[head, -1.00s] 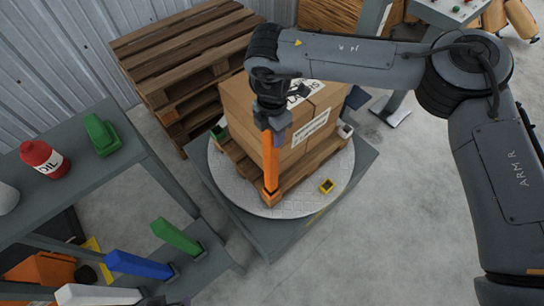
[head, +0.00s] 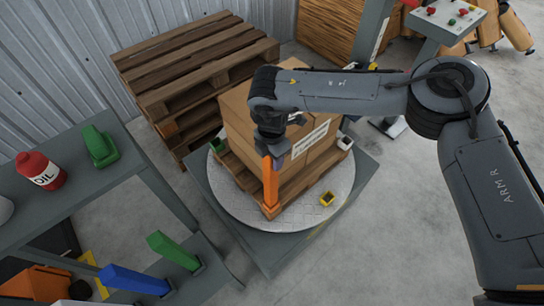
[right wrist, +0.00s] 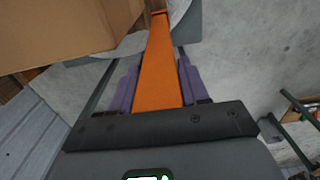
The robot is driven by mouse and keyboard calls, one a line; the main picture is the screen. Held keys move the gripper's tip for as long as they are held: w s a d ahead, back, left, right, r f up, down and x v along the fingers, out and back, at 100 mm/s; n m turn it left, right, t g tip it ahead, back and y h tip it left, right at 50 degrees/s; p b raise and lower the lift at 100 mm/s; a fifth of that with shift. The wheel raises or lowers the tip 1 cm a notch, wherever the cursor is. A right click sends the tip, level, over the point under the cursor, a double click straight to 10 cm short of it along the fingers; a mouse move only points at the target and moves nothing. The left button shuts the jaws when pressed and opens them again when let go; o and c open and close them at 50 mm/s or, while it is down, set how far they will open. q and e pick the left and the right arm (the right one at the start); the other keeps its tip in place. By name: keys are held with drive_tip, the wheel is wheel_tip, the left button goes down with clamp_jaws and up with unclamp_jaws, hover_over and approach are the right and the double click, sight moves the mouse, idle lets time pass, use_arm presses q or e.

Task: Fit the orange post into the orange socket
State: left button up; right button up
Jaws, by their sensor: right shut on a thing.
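My right gripper (head: 271,150) is shut on the orange post (head: 270,178), which also shows between the purple fingers in the right wrist view (right wrist: 161,65). The post stands nearly upright beside the near corner of the stacked cardboard boxes. Its lower end is at the orange socket (head: 270,211) on the near corner of the wooden pallet. In the head view the post and socket merge in colour, so I cannot tell how deep the post sits. My left gripper is not in view.
The pallet rests on a round turntable (head: 300,219). A yellow socket (head: 328,198), a white socket (head: 345,143) and a green socket (head: 217,145) surround the boxes (head: 240,120).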

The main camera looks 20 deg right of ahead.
drive_tip(key=o, duration=1.2)
drive_tip(key=shift+f, duration=0.1)
wheel_tip(320, 180, up, 12)
drive_tip(key=shift+r+p, duration=0.15)
drive_tip(key=shift+p, duration=0.8)
drive_tip(key=shift+s, duration=0.1)
